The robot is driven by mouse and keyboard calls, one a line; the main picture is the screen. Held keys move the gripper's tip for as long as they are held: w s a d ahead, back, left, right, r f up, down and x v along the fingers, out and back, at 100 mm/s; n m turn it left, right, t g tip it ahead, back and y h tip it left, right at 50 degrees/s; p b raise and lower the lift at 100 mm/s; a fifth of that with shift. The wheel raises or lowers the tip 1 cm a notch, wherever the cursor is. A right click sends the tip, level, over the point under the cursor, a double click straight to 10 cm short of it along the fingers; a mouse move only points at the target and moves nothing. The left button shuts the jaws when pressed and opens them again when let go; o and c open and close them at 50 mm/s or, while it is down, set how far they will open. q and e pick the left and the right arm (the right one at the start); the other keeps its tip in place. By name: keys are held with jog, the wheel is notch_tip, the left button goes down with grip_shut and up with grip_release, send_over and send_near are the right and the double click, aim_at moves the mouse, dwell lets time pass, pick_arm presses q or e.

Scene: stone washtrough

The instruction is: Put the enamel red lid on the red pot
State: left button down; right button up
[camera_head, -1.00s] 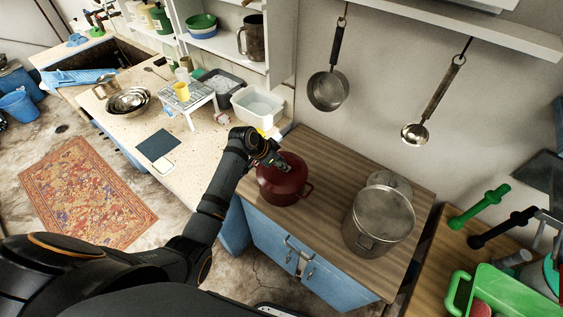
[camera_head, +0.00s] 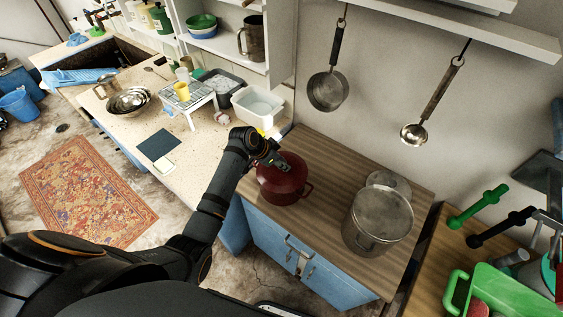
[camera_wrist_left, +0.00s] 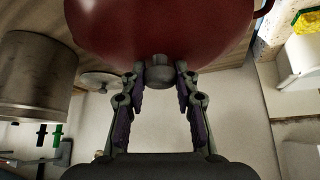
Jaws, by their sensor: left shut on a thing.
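The red pot (camera_head: 279,192) stands on the wooden top of the blue cabinet, with a side handle showing at its right. The enamel red lid (camera_head: 297,170) is at the pot's mouth; its edge is hard to tell from the pot, so I cannot tell whether it is fully seated. In the left wrist view the red surface of the lid (camera_wrist_left: 160,35) fills the top, with a grey knob (camera_wrist_left: 158,75) at its middle. My left gripper (camera_head: 284,167) is over the pot, its fingertips closed on this knob. My right gripper is not in view.
A large steel pot (camera_head: 378,222) stands right of the red pot, with a round metal lid (camera_head: 389,183) behind it. A white tub (camera_head: 258,105) is on the counter at the back left. A pan (camera_head: 328,91) and a ladle (camera_head: 415,133) hang on the wall.

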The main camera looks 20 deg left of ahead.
pick_arm(q)
jog(key=shift+f, duration=0.15)
dwell(0.4)
jog(key=c, duration=0.9)
grip_release()
jog(key=shift+c, duration=0.2)
jog(key=shift+o, duration=0.2)
jog(key=o, duration=0.5)
jog(key=shift+c, duration=0.2)
notch_tip(320, 180, up, 7)
jog(key=p, duration=0.7)
